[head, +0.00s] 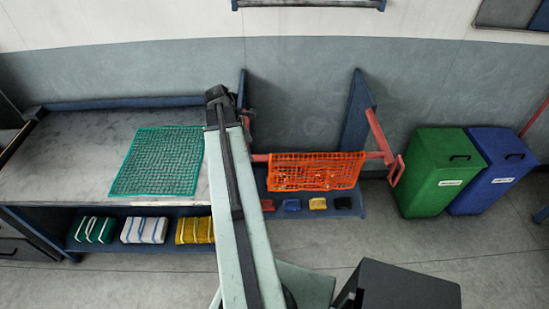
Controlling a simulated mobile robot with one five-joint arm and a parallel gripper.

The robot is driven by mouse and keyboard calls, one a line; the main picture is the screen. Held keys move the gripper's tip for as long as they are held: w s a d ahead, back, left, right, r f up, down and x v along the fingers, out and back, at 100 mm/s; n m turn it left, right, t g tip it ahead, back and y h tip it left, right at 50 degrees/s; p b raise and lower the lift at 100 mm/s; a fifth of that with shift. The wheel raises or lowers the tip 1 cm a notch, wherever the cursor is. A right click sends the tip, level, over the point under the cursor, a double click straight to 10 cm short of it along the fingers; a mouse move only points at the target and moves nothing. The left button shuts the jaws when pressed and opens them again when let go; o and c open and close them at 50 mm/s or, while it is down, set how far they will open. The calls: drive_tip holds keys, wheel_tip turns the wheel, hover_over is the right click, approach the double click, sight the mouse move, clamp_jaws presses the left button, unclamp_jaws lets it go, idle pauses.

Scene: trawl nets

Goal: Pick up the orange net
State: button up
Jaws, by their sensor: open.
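The orange net (316,172) is draped over a red horizontal bar (374,155) and hangs down in front of it, right of the picture's middle. Its mesh is open and its lower edge hangs free above a low blue shelf. My arm rises across the middle of the view, left of the net and apart from it in the picture. My gripper's fingers cannot be made out.
A grey workbench (70,150) with a green net (158,160) flat on it stands at left. Wrapped bundles (145,230) lie on its lower shelf. Small coloured items (317,203) sit below the orange net. A green bin (437,180) and blue bin (497,175) stand right.

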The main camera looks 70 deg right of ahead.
approach(272, 160)
drive_tip(key=b+x, duration=0.8)
drive_tip(key=shift+s+a+f+b, duration=0.1)
drive_tip(key=shift+f+b, duration=0.25)
drive_tip(key=shift+b, duration=0.05)
drive_tip(key=shift+s+f+b, duration=0.15)
drive_tip(key=shift+f+b, duration=0.15)
drive_tip(key=shift+r, duration=0.1)
drive_tip(key=b+x, duration=0.2)
drive_tip(key=x, duration=0.1)
drive_tip(key=shift+b, duration=0.35)
